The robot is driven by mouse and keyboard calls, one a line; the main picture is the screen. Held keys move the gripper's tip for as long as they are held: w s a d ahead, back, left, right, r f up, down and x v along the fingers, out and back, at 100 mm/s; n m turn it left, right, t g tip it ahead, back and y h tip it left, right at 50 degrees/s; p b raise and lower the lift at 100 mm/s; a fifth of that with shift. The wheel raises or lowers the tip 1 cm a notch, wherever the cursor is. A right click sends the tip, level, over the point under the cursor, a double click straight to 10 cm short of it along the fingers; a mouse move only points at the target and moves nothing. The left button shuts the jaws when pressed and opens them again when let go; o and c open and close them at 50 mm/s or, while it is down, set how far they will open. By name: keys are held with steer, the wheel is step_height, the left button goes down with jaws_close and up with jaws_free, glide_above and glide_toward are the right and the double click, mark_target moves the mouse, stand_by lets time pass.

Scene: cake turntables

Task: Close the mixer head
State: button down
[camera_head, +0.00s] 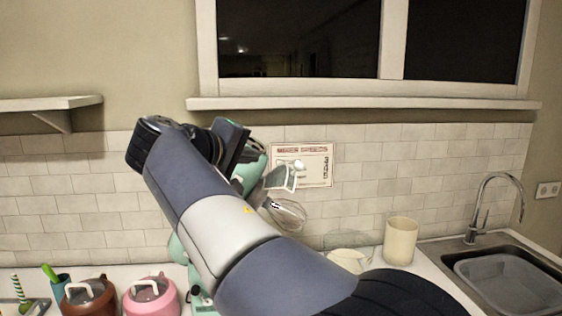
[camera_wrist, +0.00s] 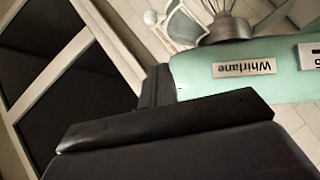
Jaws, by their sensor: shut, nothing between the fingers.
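The teal stand mixer (camera_head: 250,172) stands on the counter, largely hidden behind my arm. Its head is tilted up, with a whisk (camera_head: 286,212) hanging out to the right. In the wrist view the teal mixer head (camera_wrist: 290,88) fills the right side, with a "Whirlane" nameplate appearing upside down. My gripper (camera_head: 236,150) is at the raised head, on its upper left side. In the wrist view my dark gripper (camera_wrist: 160,102) is shut and empty, close beside the teal surface. I cannot tell whether it touches. The mixer's hinge is hidden.
A clear bowl (camera_head: 348,250) and a cream canister (camera_head: 400,241) stand right of the mixer, before the sink (camera_head: 510,280). Two lidded pots, brown (camera_head: 90,297) and pink (camera_head: 150,297), stand to the left. The window sill (camera_head: 360,104) runs above.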

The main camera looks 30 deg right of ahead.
steer(key=w+d+f+p, duration=0.1)
steer(key=d+f+p, duration=0.1)
steer(key=d, duration=0.7)
steer(key=shift+w+f, duration=0.15)
steer(key=shift+f, duration=0.7)
